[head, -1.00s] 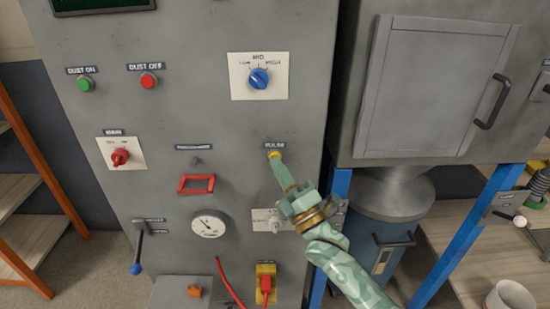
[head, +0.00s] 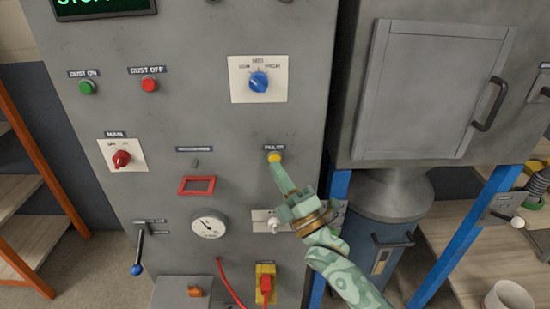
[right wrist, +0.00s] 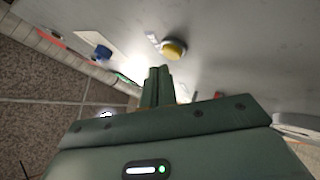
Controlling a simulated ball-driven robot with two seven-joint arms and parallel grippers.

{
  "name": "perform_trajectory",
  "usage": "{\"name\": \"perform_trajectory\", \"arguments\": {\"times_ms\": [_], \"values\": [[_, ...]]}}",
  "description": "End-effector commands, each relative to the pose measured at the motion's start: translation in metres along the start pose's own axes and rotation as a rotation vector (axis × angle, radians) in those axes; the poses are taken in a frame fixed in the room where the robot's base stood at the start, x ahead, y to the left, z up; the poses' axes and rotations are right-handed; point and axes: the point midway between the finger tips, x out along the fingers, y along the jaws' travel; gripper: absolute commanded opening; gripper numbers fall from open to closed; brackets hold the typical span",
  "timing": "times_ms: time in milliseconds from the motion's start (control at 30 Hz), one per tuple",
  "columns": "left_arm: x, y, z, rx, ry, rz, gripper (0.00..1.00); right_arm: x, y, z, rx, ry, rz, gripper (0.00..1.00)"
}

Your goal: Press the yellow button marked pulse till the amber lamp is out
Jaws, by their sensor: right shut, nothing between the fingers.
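The yellow button (head: 274,157), under a label that reads pulse, is on the grey cabinet front (head: 180,120) in the head view. It also shows in the right wrist view (right wrist: 174,49) as a round yellow cap. My right gripper (head: 277,168) is shut and empty, its fingertips just below the button in the head view. In the right wrist view the fingertips (right wrist: 158,72) point at the panel with a small gap beside the cap. I cannot make out an amber lamp in either view. My left gripper is not in view.
Nearby on the panel are a blue selector knob (head: 258,82), a green button (head: 87,88), a red button (head: 149,85), a red switch (head: 121,159) and a gauge (head: 209,225). A lever (head: 138,255) sticks out lower left. A grey door (head: 430,90) is at right.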

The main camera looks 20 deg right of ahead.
Motion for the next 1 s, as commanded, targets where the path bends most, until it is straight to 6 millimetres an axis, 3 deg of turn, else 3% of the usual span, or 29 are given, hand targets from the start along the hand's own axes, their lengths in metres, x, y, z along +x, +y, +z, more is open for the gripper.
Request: {"name": "perform_trajectory", "arguments": {"times_ms": [367, 1000], "values": [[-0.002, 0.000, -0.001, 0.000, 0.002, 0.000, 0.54, -0.003, 0.002, -0.002, 0.001, 0.000, 0.000, 0.00], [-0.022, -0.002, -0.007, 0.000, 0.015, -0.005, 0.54, -0.036, 0.026, -0.026, 0.000, 0.000, 0.000, 0.00]]}}
